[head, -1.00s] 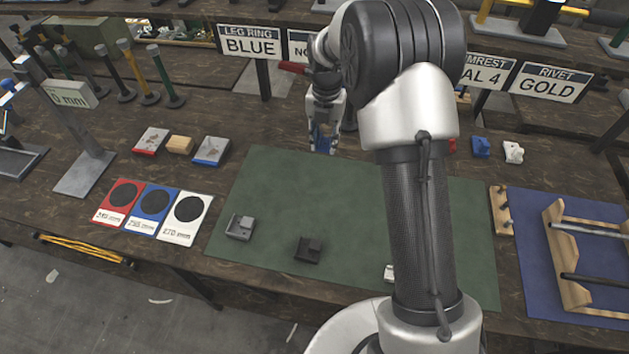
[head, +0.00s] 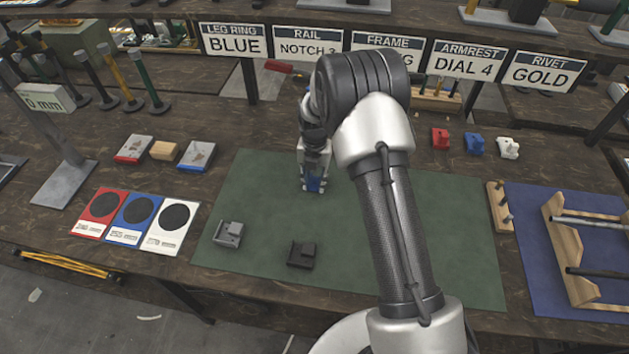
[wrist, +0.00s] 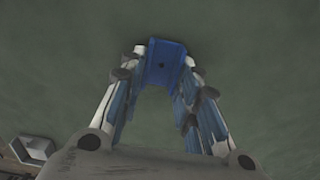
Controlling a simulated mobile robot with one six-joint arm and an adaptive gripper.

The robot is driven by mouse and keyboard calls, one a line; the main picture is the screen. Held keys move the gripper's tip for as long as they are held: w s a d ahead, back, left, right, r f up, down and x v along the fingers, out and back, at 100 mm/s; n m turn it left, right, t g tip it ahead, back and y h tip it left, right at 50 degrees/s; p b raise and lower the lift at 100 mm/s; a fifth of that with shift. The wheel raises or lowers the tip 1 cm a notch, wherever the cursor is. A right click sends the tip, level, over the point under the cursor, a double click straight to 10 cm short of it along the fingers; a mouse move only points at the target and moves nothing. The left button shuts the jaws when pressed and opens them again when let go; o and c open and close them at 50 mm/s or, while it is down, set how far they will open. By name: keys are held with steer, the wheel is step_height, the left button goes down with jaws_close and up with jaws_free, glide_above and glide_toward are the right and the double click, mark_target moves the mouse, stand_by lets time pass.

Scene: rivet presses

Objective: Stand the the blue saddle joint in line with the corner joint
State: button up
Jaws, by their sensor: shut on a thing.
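My gripper (head: 314,187) is shut on the blue saddle joint (head: 316,184) over the rear part of the green mat (head: 260,180). In the wrist view the blue saddle joint (wrist: 164,62) sits between the fingertips, a channel-like piece with a small dark hole. I cannot tell whether it touches the mat. A grey stepped block (head: 229,233) and a black stepped block (head: 301,254) lie on the mat's front left, nearer than my gripper. I cannot tell for sure which block is the corner joint.
Red (head: 440,138), blue (head: 474,144) and white (head: 508,148) small parts stand behind the mat at right. Red, blue and white cards (head: 140,217) lie left of the mat. A wooden rack (head: 572,255) stands at right. My arm hides the mat's middle right.

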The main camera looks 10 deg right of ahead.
steer(key=shift+r, duration=0.1)
steer(key=shift+f, duration=0.25)
steer(key=o, duration=0.9)
